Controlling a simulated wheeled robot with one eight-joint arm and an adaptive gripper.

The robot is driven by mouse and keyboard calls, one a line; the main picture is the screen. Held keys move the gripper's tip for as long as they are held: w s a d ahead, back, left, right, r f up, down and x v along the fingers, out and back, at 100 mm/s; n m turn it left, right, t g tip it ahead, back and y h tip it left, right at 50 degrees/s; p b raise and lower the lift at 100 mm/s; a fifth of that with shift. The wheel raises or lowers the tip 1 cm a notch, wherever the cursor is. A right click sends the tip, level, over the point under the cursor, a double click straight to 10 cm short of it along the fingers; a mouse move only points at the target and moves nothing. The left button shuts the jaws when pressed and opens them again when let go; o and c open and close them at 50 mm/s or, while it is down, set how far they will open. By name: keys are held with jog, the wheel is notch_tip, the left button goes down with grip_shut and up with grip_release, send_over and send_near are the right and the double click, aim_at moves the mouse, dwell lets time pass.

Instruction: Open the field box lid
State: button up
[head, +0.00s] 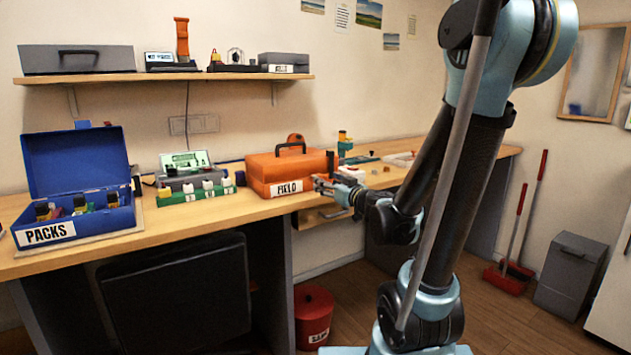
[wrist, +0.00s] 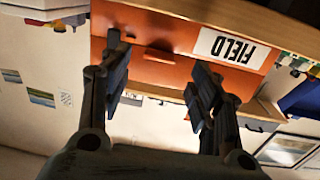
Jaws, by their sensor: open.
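The field box (head: 275,172) is orange with a dark handle on top and a white FIELD label on its front. It stands on the wooden workbench, and its lid looks shut. My gripper (head: 322,183) is at the right end of the box's front. In the wrist view, which is upside down, the box (wrist: 180,30) fills the upper middle with its label inverted. My gripper (wrist: 160,95) is open there, its two fingers apart in front of the box front. A small orange tab (wrist: 158,55) shows between the fingers. Nothing is held. Whether a finger touches the box is unclear.
A blue PACKS box (head: 75,165) stands open at the left of the workbench (head: 170,227). A grey device (head: 190,175) with a row of connectors is left of the field box. Small parts lie to its right. A shelf (head: 165,77) hangs above.

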jog(key=shift+x, duration=2.9)
